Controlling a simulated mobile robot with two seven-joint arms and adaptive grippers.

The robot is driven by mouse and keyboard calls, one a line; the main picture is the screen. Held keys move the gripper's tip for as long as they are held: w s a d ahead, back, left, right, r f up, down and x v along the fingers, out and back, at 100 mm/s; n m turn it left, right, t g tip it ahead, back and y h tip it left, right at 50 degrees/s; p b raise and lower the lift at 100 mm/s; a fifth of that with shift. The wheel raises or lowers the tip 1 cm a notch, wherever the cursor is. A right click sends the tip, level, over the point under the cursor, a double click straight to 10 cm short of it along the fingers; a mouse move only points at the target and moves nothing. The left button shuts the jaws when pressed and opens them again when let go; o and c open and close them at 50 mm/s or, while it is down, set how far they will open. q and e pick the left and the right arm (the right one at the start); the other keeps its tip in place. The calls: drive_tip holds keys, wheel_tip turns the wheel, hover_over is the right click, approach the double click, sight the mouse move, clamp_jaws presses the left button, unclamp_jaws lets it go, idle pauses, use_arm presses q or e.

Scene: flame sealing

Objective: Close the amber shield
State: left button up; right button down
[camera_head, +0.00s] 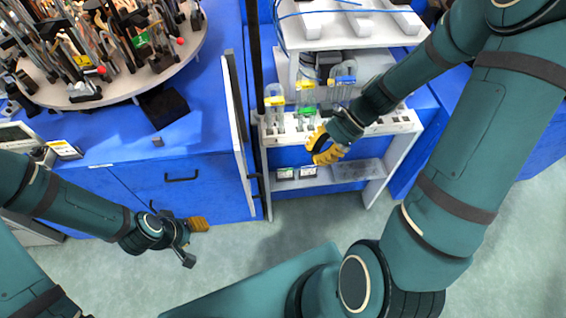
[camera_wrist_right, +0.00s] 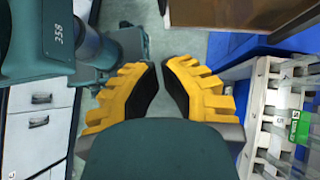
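The amber shield (camera_wrist_right: 228,12) shows as a brown translucent panel with a pale edge at the top of the right wrist view. In the head view, what looks like the same shield (camera_head: 237,122) is a thin upright panel seen nearly edge-on, standing out from the left side of the white station (camera_head: 381,195). My right gripper (camera_head: 313,149) is in front of the station, to the right of the panel and apart from it. Its yellow fingers (camera_wrist_right: 160,68) are partly open with a narrow empty gap. My left gripper (camera_head: 200,243) is open and empty, low at left.
The station's rack holds clear tubes with yellow, green and blue clips (camera_head: 306,97), close to my right gripper. A round tool carousel (camera_head: 120,98) stands on the blue bench (camera_head: 205,135) at left. The grey floor in front is open.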

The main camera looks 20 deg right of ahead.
drive_tip(key=a+r+b+x, duration=0.1)
drive_tip(key=a+r+x, duration=0.1)
drive_tip(key=x, duration=1)
drive_tip(key=shift+f+b, duration=0.25)
drive_tip(key=shift+b, duration=0.15)
drive_tip(key=shift+a, duration=0.15)
